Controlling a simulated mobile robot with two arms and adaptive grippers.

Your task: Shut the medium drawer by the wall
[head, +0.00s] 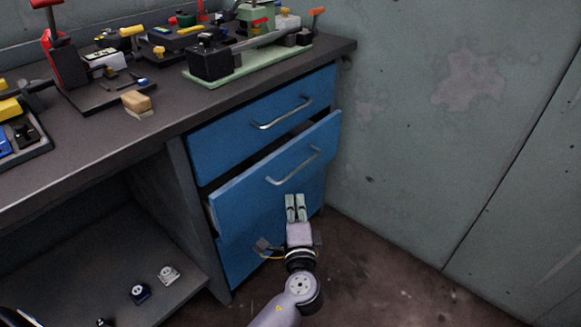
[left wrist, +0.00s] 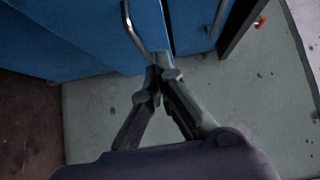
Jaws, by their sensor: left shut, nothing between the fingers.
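The medium drawer (head: 245,195) is the blue middle drawer of the cabinet under the workbench, beside the wall. It stands partly pulled out, with a dark gap above its front. Its silver bar handle (head: 293,168) also shows in the left wrist view (left wrist: 136,30). My left gripper (head: 295,197) is shut and empty, in front of the drawer front, just below the handle in the head view. In the left wrist view its fingertips (left wrist: 165,72) overlap the drawer front's edge near the handle; I cannot tell whether they touch. My right gripper is not in view.
The top drawer (head: 262,122) above sits closer in. The dark workbench (head: 95,170) carries several tools and fixtures.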

